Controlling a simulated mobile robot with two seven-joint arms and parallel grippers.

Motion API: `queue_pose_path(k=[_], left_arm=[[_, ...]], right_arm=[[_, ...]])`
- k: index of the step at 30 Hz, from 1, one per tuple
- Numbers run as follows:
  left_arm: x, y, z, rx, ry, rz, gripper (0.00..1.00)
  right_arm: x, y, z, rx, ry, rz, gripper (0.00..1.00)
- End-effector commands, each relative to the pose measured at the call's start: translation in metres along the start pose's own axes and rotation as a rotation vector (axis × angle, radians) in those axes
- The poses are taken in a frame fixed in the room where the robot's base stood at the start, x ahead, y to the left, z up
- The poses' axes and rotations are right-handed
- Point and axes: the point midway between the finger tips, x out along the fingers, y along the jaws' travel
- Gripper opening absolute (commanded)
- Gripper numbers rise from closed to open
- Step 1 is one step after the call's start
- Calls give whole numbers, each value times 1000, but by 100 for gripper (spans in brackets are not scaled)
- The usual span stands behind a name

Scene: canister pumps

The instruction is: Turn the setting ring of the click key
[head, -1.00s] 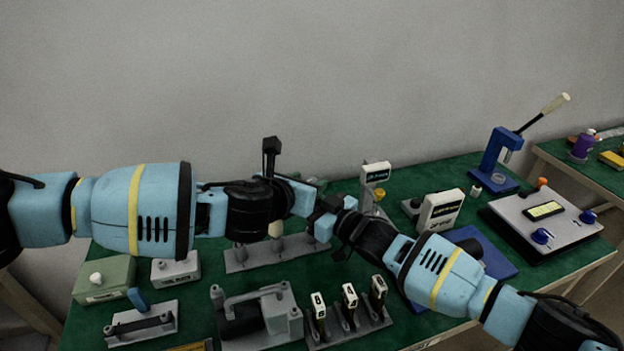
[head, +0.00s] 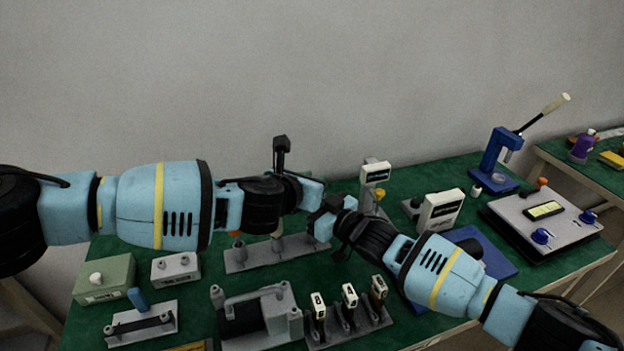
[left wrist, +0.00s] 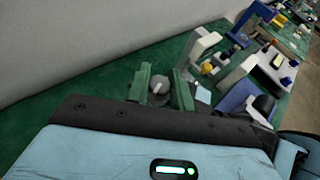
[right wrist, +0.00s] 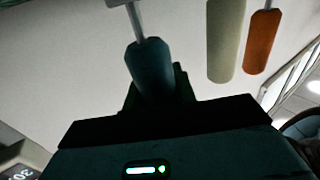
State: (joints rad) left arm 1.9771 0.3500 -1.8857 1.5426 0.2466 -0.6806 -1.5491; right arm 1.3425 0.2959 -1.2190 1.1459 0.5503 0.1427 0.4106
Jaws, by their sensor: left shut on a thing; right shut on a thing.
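The click key shows in the right wrist view as a dark teal handle (right wrist: 150,72) on a thin metal shaft. My right gripper (right wrist: 155,95) is shut on this handle. In the left wrist view a grey round part (left wrist: 160,88), seemingly the setting ring, sits between the green fingers of my left gripper (left wrist: 162,90), which is shut on it. In the head view my left gripper (head: 318,193) and right gripper (head: 322,212) meet close together near the middle and hide the key between them.
A display post (head: 375,172) and a white box (head: 440,210) stand to the right. Several gauges (head: 349,294) sit in front.

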Motion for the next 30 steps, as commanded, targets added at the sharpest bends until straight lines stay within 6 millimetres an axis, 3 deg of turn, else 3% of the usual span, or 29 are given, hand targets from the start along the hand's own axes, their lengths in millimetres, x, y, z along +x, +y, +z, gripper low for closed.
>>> queue_pose_path(k=[14, 30], left_arm=[[1, -2, 0, -41, -1, 96, 0], [1, -2, 0, -210, -1, 501, 0]], right_arm=[[0, 0, 0, 0, -1, 0, 0], [0, -1, 1, 0, -1, -1, 0]])
